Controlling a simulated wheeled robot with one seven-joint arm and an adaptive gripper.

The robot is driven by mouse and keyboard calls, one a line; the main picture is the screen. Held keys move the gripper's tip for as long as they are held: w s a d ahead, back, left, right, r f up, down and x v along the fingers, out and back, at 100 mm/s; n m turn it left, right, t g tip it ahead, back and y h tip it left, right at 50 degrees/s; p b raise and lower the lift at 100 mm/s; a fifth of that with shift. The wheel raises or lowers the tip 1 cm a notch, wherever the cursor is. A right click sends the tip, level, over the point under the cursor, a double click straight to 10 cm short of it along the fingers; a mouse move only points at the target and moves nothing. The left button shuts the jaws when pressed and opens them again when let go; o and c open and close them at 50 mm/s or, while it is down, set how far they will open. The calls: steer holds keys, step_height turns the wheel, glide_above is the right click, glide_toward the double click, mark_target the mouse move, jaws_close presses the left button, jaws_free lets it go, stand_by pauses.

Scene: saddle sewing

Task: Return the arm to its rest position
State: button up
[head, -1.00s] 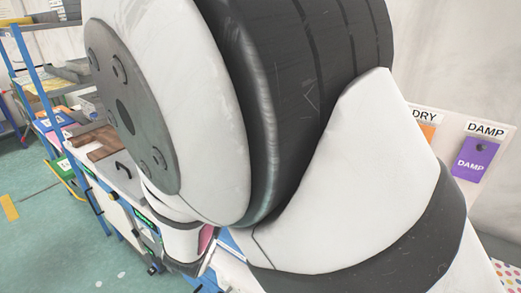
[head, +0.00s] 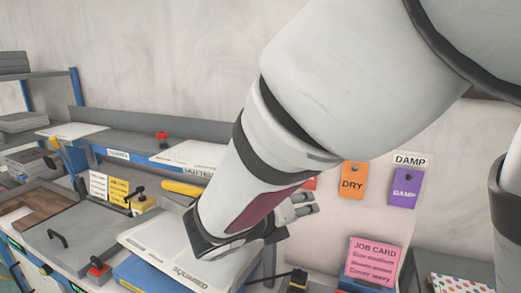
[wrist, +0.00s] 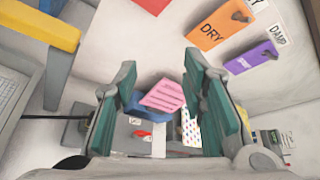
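My gripper (head: 298,207) shows in the head view at the end of my arm, to the right of the white board marked SQUARED. In the wrist view my gripper (wrist: 160,112) has its two green-padded fingers spread wide apart. Nothing is held between them. Beyond the gap stands a pink job card (wrist: 163,96), which is also in the head view (head: 373,262), to the lower right of the gripper. My arm covers part of the bench and the wall tags.
An orange DRY tag (head: 352,181) and a purple DAMP tag (head: 405,188) hang on the wall panel. The SQUARED board (head: 180,258) lies under my forearm. A yellow bar (head: 182,188) is left of my arm. A dotted box (head: 460,284) stands at lower right.

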steer(key=s+d+r+m+g+y, duration=0.2)
steer(key=s+d+m+g, duration=0.4)
steer(key=s+d+m, duration=0.7)
steer(key=s+a+r+m+y, duration=0.1)
steer(key=s+m+y, duration=0.5)
steer(key=m, duration=1.7)
steer(key=s+r, duration=0.1)
steer(key=s, duration=0.3)
steer(key=shift+a+m+t+y, duration=0.15)
steer(key=shift+m+t+y, duration=0.15)
steer(key=shift+t, duration=0.1)
steer(key=shift+a+r, duration=0.1)
